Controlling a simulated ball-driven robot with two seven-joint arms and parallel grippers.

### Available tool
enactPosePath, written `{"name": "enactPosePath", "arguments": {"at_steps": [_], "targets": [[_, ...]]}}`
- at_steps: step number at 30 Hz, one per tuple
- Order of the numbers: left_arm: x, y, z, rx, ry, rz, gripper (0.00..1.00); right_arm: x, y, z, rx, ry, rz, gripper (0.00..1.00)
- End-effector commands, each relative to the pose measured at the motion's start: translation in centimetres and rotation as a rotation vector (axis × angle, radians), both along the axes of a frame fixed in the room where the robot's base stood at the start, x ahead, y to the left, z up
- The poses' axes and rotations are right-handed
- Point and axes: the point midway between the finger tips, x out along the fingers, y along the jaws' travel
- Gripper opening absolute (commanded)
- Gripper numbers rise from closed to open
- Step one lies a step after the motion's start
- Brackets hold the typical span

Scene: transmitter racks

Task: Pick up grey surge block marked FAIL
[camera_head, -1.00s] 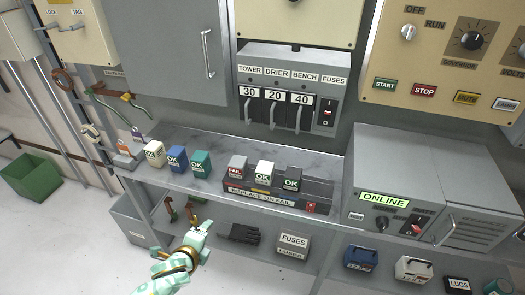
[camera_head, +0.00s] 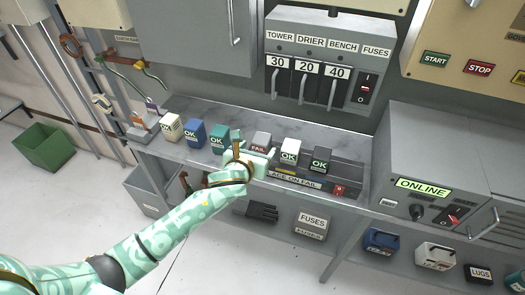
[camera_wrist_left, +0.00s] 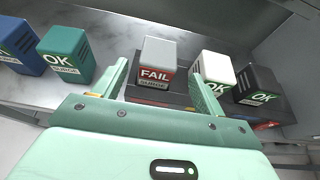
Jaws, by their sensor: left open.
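The grey surge block (camera_head: 261,141) with a red FAIL label sits at the left end of a dark holder on the shelf. In the left wrist view the block (camera_wrist_left: 158,55) stands upright ahead, between my two finger lines. My left gripper (camera_head: 246,152) is open and empty, just in front of the block, its fingers either side in the wrist view (camera_wrist_left: 156,77). It partly hides the block's lower front in the head view. A white OK block (camera_head: 289,151) and a black OK block (camera_head: 318,159) stand in the same holder to the right. My right gripper is not in view.
A teal OK block (camera_head: 219,138), a blue one (camera_head: 194,133) and a white one (camera_head: 171,127) stand on the shelf (camera_head: 345,146) to the left. The fuse box (camera_head: 320,62) stands behind, the ONLINE cabinet (camera_head: 418,150) at right.

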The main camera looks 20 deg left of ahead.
Motion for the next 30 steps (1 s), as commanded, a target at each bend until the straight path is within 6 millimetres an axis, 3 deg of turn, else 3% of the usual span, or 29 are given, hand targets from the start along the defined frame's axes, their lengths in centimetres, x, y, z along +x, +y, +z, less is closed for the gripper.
{"name": "enactPosePath", "arguments": {"at_steps": [16,25,26,30], "targets": [[6.7,0.1,-3.2,-0.003,0.002,0.000,0.71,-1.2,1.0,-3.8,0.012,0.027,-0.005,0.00],[7.4,0.1,-3.0,-0.001,0.000,-0.001,0.71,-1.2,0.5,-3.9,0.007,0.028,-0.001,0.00],[7.4,0.1,-3.0,-0.001,0.000,-0.001,0.65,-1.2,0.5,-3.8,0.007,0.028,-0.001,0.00],[7.3,0.1,-3.0,-0.001,0.000,-0.001,0.26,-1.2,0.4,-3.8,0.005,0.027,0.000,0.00]]}}
